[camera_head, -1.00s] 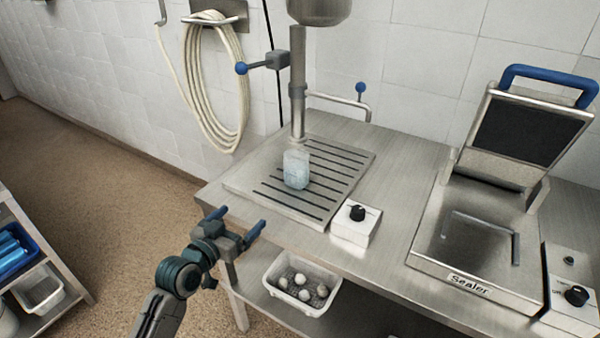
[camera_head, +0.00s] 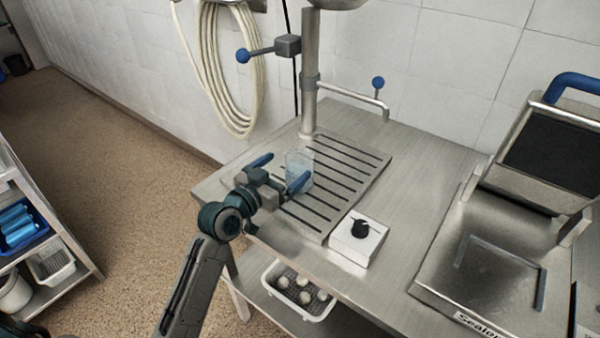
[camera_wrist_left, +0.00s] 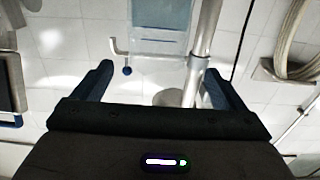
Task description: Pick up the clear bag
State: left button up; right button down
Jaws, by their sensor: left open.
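The clear bag (camera_head: 300,158), pale blue and see-through, stands upright on the slotted drain plate (camera_head: 340,170) below the metal column. My left gripper (camera_head: 281,172) is open just in front of the bag, at about its height. Its right finger overlaps the bag's lower part in the head view, and I cannot tell whether they touch. In the left wrist view the bag (camera_wrist_left: 160,18) shows at the top, beyond the open fingers (camera_wrist_left: 158,85). My right gripper is not in view.
A metal column (camera_head: 310,85) with a side pipe (camera_head: 350,98) rises behind the bag. A white knob box (camera_head: 358,243) sits right of the plate, and the sealer (camera_head: 490,265) stands farther right. A white basket (camera_head: 298,290) is on the lower shelf.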

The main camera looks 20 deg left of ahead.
aim_at(297, 160)
pick_arm(q)
jog(key=shift+w+d, duration=0.2)
jog(key=shift+w, duration=0.2)
jog(key=p+x, duration=0.2)
jog(key=x, duration=0.2)
jog(key=shift+d, duration=0.2)
jog(key=shift+w+d, duration=0.1)
jog(key=shift+w, duration=0.25)
jog(key=shift+w+f, duration=0.1)
jog(key=shift+c, duration=0.2)
jog(key=c, duration=1.4)
jog(key=shift+c, duration=0.6)
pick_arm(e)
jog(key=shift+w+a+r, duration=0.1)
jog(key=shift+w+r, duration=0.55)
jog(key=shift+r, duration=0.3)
